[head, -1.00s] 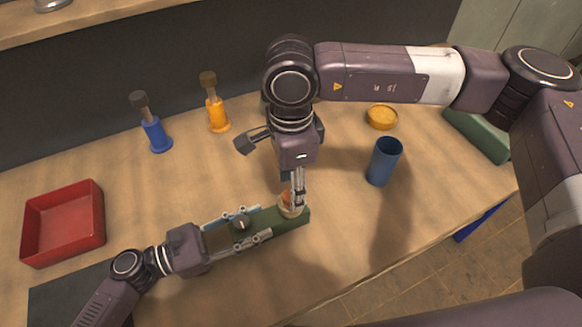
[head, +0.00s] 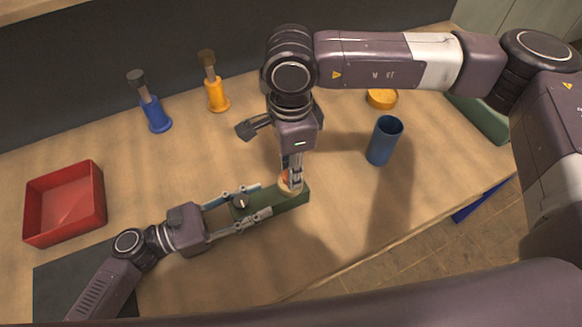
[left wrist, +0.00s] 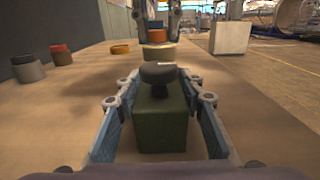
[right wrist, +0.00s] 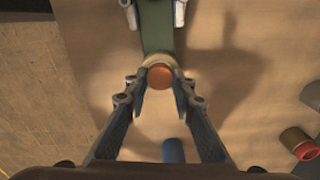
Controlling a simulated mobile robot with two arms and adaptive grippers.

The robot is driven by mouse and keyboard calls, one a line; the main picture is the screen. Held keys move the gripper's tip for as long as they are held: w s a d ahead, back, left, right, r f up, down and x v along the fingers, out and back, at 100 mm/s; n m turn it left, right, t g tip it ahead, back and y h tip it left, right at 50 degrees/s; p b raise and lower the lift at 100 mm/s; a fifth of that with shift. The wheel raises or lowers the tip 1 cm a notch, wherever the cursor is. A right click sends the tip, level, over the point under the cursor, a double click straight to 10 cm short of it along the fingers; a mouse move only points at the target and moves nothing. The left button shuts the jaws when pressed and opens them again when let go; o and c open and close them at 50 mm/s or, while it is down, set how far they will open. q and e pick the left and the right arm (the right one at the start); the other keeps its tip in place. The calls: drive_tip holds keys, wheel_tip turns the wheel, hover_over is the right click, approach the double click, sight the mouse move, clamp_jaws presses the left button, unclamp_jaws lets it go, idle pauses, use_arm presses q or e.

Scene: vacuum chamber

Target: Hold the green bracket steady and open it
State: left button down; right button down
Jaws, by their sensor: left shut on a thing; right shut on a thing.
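The green bracket (head: 277,202) lies on the table in the head view, with a dark knob (head: 241,203) on its left part and a round pale piece with an orange top (right wrist: 161,76) at its right end. My left gripper (head: 252,205) is shut on the bracket's sides; the left wrist view shows its fingers on either side of the green block (left wrist: 162,122) below the knob. My right gripper (head: 292,186) points down at the bracket's right end. In the right wrist view its fingertips (right wrist: 159,92) are closed around the round piece, partly hiding it.
A blue cup (head: 384,141) stands right of my right gripper. A yellow round piece (head: 381,99) sits behind it. Blue (head: 153,113) and orange (head: 214,90) bottle-like pieces stand at the back. A red tray (head: 64,204) is at the left. The front middle of the table is clear.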

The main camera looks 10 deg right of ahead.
drive_tip(key=shift+r, duration=0.3)
idle(0.6)
drive_tip(key=shift+r, duration=0.85)
drive_tip(key=shift+r, duration=2.05)
use_arm(q)
drive_tip(key=c, duration=1.2)
unclamp_jaws()
